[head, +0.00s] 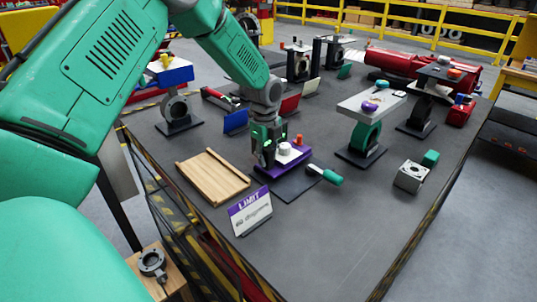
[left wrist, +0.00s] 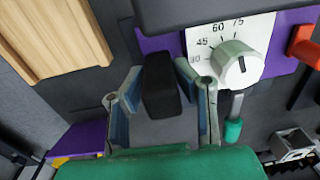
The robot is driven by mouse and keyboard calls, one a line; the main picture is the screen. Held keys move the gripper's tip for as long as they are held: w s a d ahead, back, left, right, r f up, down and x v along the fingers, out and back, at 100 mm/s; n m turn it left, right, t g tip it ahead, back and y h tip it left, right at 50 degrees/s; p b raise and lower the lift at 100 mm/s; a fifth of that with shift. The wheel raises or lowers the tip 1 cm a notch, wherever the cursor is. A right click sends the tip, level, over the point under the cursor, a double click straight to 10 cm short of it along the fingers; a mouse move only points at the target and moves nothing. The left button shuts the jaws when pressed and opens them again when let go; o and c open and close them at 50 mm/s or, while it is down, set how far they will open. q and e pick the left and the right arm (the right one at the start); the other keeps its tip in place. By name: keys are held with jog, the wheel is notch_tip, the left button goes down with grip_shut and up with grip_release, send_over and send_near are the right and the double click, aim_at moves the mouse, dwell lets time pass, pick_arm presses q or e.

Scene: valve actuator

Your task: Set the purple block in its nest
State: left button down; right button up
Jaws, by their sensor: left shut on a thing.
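The purple block (head: 272,172) carries a white dial and an orange-red knob on top. It is at a dark flat plate (head: 293,190) near the front of the table. My left gripper (head: 266,158) is over the block's left end. In the left wrist view, the fingers (left wrist: 160,95) are shut on a black upright grip (left wrist: 162,80) beside the dial (left wrist: 236,62). Purple surface (left wrist: 285,45) shows behind it. The gripper hides part of the block, and I cannot tell whether it is seated in a nest. My right gripper is not in view.
A wooden tray (head: 212,178) lies to the left, and a purple-topped LIMIT sign (head: 250,209) stands in front. A green-handled lever (head: 325,174) is close on the right. A valve on a stand (head: 364,138) is further right.

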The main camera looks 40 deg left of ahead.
pick_arm(q)
jog(key=shift+d, duration=0.65)
jog(key=shift+d+r, duration=0.15)
jog(key=shift+d, duration=0.1)
jog(key=shift+a, duration=0.65)
jog(key=shift+d+p, duration=0.1)
jog(key=shift+p, duration=0.2)
jog(key=shift+d, duration=0.1)
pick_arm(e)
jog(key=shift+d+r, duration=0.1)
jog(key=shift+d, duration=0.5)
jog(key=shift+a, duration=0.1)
